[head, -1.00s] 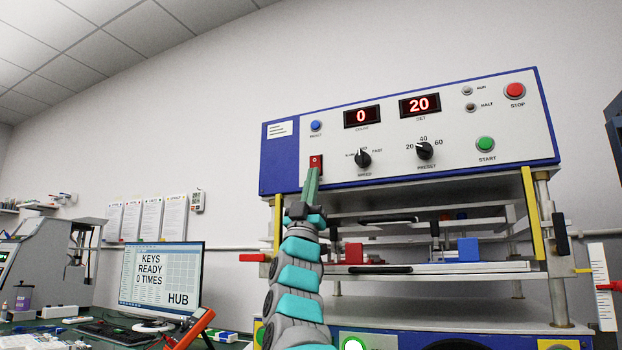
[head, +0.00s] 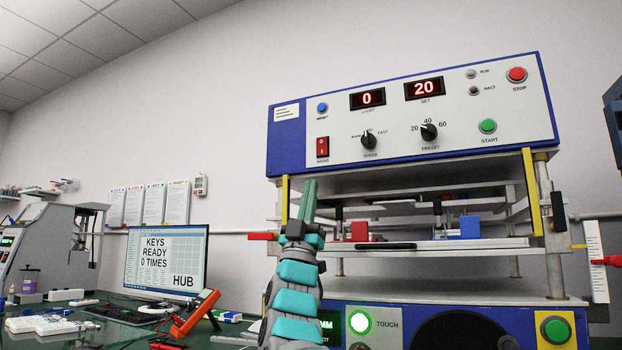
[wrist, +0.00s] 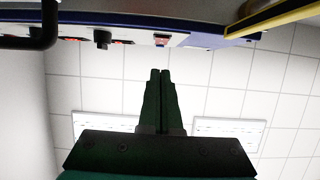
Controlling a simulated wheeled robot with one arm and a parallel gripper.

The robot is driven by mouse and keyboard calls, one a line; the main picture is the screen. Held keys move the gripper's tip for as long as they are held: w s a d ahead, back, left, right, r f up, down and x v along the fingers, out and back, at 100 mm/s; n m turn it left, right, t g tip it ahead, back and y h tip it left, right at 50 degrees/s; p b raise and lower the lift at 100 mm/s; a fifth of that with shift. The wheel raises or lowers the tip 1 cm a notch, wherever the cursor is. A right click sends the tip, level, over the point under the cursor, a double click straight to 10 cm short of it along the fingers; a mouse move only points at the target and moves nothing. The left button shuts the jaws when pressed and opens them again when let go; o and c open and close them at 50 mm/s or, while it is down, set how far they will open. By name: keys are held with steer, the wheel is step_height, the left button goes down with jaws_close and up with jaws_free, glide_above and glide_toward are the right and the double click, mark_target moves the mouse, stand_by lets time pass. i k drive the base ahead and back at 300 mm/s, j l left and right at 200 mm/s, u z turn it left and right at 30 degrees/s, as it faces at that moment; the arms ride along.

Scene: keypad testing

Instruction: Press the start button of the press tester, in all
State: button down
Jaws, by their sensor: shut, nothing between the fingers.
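The press tester's control panel (head: 330,140) faces me in the head view, with a blue edge and white face. Its green start button (head: 487,126) sits at the panel's lower right, under the red stop button (head: 516,75). The count display (head: 367,98) reads 0 and the set display (head: 425,88) reads 20. The preset knob (head: 429,131) stands left of the start button. My gripper (head: 310,183) is shut and empty, below the red power switch (head: 322,147) and well left of the start button. The wrist view shows its closed fingers (wrist: 160,72) below the panel's edge.
A yellow post (head: 285,200) stands close left of my gripper, and another yellow post (head: 531,190) is at the right. A monitor (head: 166,262) reads KEYS READY 0 TIMES. A lower green button (head: 555,330) is at bottom right. Space before the panel is clear.

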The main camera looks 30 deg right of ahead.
mark_target(487, 126)
steer(key=k, duration=1)
